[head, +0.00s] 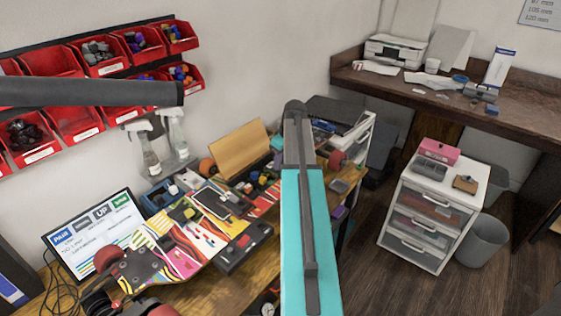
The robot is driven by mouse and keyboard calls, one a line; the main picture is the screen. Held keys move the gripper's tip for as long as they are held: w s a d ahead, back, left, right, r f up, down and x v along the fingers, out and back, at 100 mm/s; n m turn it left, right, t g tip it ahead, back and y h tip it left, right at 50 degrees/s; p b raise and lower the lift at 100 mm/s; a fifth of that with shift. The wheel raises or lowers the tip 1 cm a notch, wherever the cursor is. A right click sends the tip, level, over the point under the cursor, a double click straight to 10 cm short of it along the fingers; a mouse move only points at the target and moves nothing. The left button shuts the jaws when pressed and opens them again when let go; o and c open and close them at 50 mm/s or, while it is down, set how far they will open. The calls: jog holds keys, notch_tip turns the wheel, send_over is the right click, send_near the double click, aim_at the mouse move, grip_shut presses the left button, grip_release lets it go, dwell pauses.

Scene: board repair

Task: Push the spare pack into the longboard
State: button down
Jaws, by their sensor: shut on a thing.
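The longboard (180,262) lies on the wooden workbench, its bright patterned underside facing up. Red wheels (108,258) show at its near left end. A dark rectangular part (215,203) with a light edge sits near the board's middle; I cannot tell whether it is an open bay or a cover. A dark box with red marks (243,247) lies at the board's right edge; I cannot tell whether it is the spare pack. My teal and dark grey arm crosses the picture's middle and hides part of the bench. My gripper does not show, nor does anything in it.
Red bins (75,124) hang on the left wall above two spray bottles (149,150). A screen (98,233) stands at the left of the bench. At right are a white drawer unit (407,249), a grey bin (482,241) and open floor (370,275).

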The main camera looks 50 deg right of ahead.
jog(key=shift+f, duration=0.15)
jog(key=c, duration=1.4)
grip_release()
jog(key=shift+r+p, duration=1.05)
jog(key=shift+r, duration=0.65)
jog(key=shift+r+p, duration=1.65)
jog(key=shift+r, duration=1.2)
